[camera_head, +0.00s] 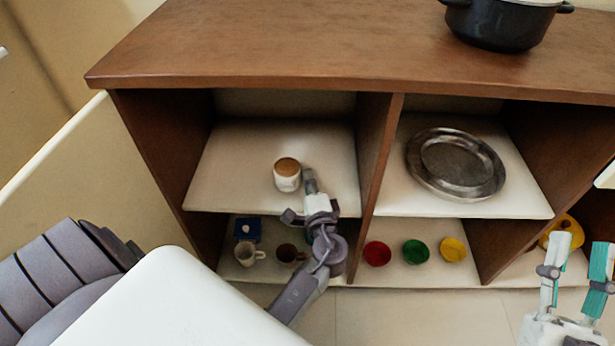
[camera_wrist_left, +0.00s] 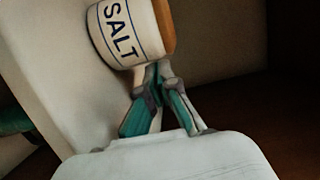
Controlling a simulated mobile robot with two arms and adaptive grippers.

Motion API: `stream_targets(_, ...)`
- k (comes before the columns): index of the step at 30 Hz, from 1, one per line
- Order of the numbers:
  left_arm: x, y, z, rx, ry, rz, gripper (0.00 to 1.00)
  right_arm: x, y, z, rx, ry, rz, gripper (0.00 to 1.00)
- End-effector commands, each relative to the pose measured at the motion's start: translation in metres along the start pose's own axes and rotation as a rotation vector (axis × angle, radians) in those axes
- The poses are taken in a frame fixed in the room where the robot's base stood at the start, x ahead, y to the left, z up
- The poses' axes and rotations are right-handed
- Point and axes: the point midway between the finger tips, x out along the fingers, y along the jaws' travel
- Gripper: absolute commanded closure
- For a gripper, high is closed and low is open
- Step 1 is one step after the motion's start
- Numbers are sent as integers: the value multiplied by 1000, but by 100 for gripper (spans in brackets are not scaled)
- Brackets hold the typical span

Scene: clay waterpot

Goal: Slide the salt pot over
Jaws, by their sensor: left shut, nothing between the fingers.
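The salt pot (camera_head: 287,176) is a small white pot with a brown lid. It stands upright on the upper left shelf (camera_head: 225,175) of the brown cabinet. In the left wrist view the pot (camera_wrist_left: 125,30) shows blue "SALT" lettering. My left gripper (camera_head: 309,181) is at the right side of the pot. Its fingers (camera_wrist_left: 158,70) are shut and empty, with the tips at or very near the pot's side; I cannot tell for sure whether they touch. My right gripper (camera_head: 575,255) is at the lower right, its two fingers apart and nothing between them.
A metal plate (camera_head: 455,163) lies on the upper right shelf, beyond a wooden divider (camera_head: 379,150). Below are cups (camera_head: 247,254), a blue box (camera_head: 247,229), and red (camera_head: 377,253), green (camera_head: 415,251) and yellow (camera_head: 452,249) bowls. Shelf room left of the pot is free.

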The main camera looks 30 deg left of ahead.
Motion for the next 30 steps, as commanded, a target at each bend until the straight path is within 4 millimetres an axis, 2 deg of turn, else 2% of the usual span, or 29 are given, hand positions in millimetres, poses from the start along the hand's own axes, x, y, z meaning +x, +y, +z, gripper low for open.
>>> stream_targets(5,2,0,8,2,-2,-1,100,1,0,0,0,-8,0,60)
stream_targets(8,7,-1,29,5,-2,-1,100,1,2,11,-3,-75,4,60)
stream_targets(12,17,0,70,6,-2,-2,100,-1,3,22,-6,-143,7,60)
stream_targets(15,24,0,99,7,-2,-2,100,-1,3,24,-6,-146,7,60)
stream_targets(21,38,2,155,5,-1,0,100,-1,1,11,-2,-57,2,60)
stream_targets(24,44,2,177,3,-1,-1,100,-1,0,0,0,9,0,60)
stream_targets(30,49,0,195,0,0,0,100,-1,-2,-13,3,81,-3,60)
